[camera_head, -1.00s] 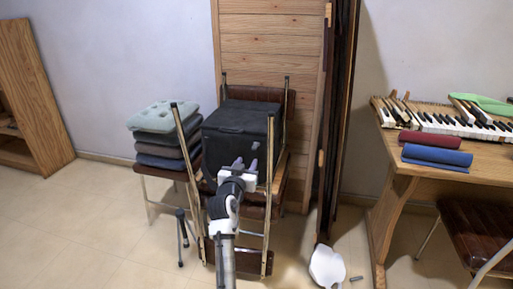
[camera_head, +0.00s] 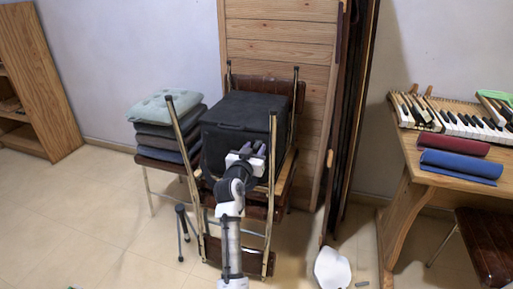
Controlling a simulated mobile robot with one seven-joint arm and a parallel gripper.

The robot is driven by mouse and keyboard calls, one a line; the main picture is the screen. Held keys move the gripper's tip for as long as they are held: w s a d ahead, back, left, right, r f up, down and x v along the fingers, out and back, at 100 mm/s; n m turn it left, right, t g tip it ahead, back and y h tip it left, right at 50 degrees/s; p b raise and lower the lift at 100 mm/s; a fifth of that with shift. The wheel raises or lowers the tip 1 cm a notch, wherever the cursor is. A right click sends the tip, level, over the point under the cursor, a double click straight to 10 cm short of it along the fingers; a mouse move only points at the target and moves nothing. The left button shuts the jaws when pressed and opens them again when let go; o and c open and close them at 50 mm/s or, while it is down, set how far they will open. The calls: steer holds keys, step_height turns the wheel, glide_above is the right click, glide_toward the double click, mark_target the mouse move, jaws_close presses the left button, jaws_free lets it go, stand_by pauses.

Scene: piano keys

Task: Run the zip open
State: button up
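A black box-shaped bag or case (camera_head: 241,119) rests on stacked chairs in the middle of the view. Its zip is too small and dark to make out. My gripper (camera_head: 259,148) is in front of the bag's front face, toward its right side. The fingers are dark against the dark bag, and I cannot tell whether they touch it or how far apart they are. My wrist and arm hide the lower front of the bag.
Upturned chair legs (camera_head: 273,165) stand close on both sides of my arm. Folded cushions (camera_head: 166,125) are stacked at left. A wooden table (camera_head: 408,172) with piano keys and rolled cloths is at right. A white object (camera_head: 331,268) lies on the floor. Floor at left is clear.

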jaws_close()
stand_by(0.3)
steer(key=b, duration=1)
glide_toward(207, 132)
steer(key=w+d, duration=0.1)
steer(key=w, duration=0.1)
steer(key=w+d, duration=0.1)
steer(key=w, duration=0.1)
steer(key=shift+d, duration=0.35)
steer(key=shift+w+a, duration=0.15)
steer(key=shift+a, duration=0.35)
steer(key=shift+r, duration=0.15)
steer(key=shift+a, duration=0.1)
steer(key=shift+c, duration=0.6)
jaws_free()
steer(key=shift+a, duration=0.1)
steer(key=shift+o, duration=0.6)
